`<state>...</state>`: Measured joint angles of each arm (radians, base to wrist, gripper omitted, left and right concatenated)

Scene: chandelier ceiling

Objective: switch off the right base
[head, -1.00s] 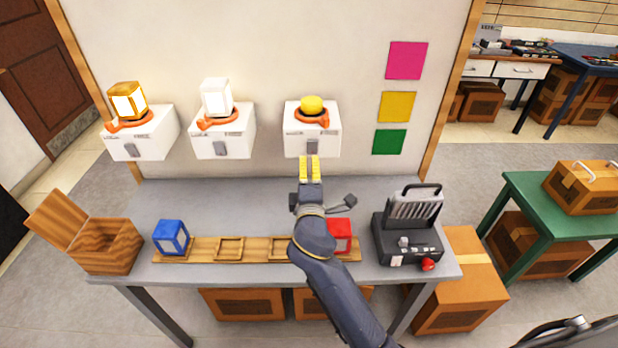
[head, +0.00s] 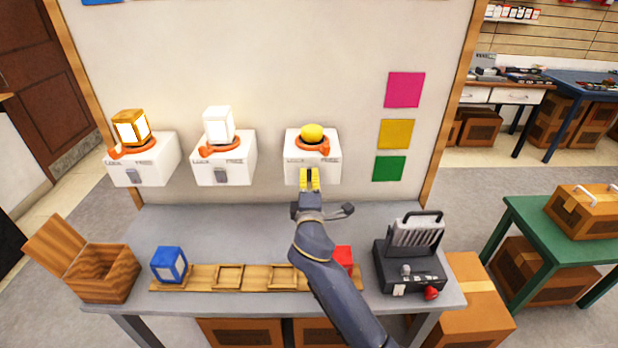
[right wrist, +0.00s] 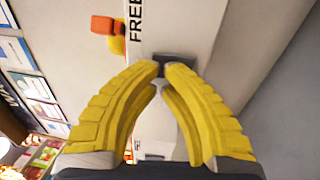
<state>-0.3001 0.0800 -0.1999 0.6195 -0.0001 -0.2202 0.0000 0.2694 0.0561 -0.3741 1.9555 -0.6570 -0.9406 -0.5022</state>
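The right base (head: 327,167) is a white wall box with an orange ring and a yellow ball-shaped lamp (head: 312,133) on top. The ball shows no clear glow. Its grey switch (head: 309,173) is on the front, partly hidden by my right gripper (head: 309,176). My left gripper is not in view.
Left (head: 155,172) and middle (head: 238,171) bases carry a lit lantern (head: 131,127) and a glowing white cube lamp (head: 218,124). On the table below are an open wooden box (head: 108,275), a blue cube (head: 169,264), a red cube (head: 343,256) and a black device (head: 410,272).

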